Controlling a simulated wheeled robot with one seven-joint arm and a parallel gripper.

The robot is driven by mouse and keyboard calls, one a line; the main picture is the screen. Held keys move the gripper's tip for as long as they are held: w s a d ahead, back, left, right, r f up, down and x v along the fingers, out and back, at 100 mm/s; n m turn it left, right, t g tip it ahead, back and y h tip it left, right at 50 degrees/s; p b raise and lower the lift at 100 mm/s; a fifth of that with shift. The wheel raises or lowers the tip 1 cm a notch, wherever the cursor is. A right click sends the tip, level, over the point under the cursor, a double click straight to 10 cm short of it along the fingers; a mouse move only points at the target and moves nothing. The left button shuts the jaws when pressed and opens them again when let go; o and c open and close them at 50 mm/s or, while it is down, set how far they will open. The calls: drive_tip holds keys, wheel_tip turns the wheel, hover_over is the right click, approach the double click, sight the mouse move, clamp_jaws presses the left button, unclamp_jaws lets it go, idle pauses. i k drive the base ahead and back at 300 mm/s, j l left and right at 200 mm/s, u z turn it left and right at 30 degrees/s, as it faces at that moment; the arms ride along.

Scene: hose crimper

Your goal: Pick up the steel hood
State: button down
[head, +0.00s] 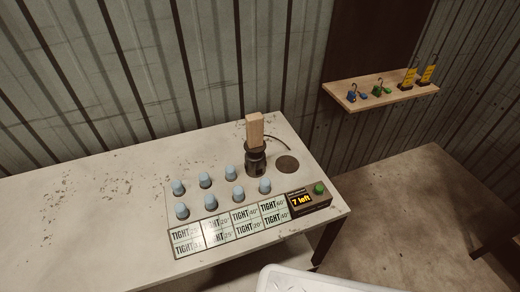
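No thing that I can clearly tell as the steel hood shows in the head view. A dark metal cylinder (256,161) stands upright on the worn white table (90,215), with a tan wooden block (255,130) upright on its top. A dark cable runs from it to the right. A flat dark grey round patch (287,164) lies to its right; I cannot tell if it is a disc or a hole. My gripper is not in view.
Several light blue caps (204,180) stand in two rows behind a panel of TIGHT labels (218,233). A box reading "7 left" (301,200) has a green button (319,188). The table's left is clear.

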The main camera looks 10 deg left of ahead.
sight(255, 164)
drive_tip(key=k+j+u, duration=0.1)
drive_tip(key=u, duration=0.3)
drive_tip(key=j+u, duration=0.2)
drive_tip(key=u, duration=0.15)
drive_tip(key=j+u, duration=0.2)
drive_tip(key=u, duration=0.2)
drive_tip(key=k, duration=0.05)
